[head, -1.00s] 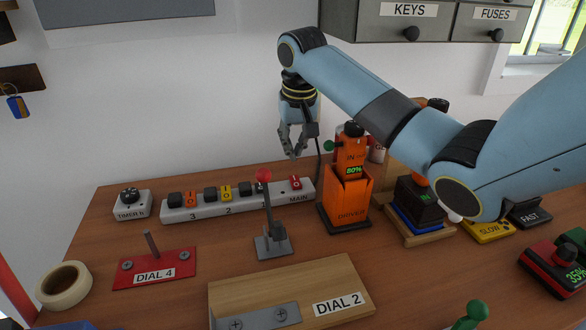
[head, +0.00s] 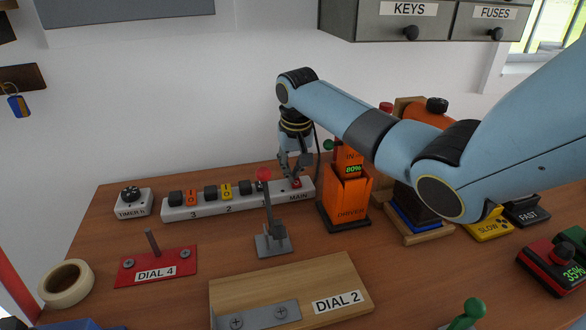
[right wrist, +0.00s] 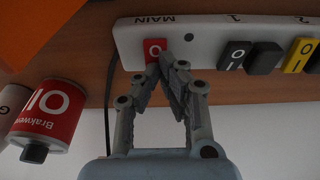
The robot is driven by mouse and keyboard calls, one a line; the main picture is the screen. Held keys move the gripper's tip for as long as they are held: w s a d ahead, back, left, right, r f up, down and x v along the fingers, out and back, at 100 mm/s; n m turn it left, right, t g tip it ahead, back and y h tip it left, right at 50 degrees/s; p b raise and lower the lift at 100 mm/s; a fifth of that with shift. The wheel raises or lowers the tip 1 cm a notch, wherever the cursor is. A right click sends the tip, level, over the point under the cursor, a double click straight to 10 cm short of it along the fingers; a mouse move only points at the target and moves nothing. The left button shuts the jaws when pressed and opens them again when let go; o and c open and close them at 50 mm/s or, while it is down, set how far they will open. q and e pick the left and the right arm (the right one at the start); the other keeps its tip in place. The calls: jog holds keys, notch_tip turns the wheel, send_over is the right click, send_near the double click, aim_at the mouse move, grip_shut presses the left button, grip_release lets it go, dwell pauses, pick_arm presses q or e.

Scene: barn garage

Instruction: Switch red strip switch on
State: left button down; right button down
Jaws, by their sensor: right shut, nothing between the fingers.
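The white power strip (head: 234,206) lies along the back of the bench by the wall. Its red switch (head: 297,184) sits at the right end, by the MAIN label, and also shows in the right wrist view (right wrist: 154,46) with a white mark on its face. My right gripper (head: 294,178) is shut and empty, pointing down at the red switch. In the right wrist view its fingertips (right wrist: 166,62) meet at the switch's edge; I cannot tell whether they touch. The fingers partly cover the switch in the head view. My left gripper is not in view.
The orange charger (head: 345,200) stands just right of the strip. A grey lever with a red knob (head: 264,174) stands in front of it. The strip's black and yellow switches (head: 227,189) lie to the left. A red can (right wrist: 48,112) shows in the right wrist view.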

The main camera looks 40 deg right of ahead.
jog(key=shift+w+f+g+y, duration=0.3)
jog(key=shift+g+y, duration=0.2)
jog(key=shift+g, duration=0.4)
jog(key=shift+d+f, duration=0.1)
jog(key=shift+f, duration=0.15)
jog(key=shift+s+a+p, duration=0.2)
jog(key=shift+s+p, duration=0.2)
jog(key=shift+p, duration=0.55)
jog(key=shift+s+a+p, duration=0.2)
jog(key=shift+s+p, duration=0.2)
jog(key=shift+p, duration=0.1)
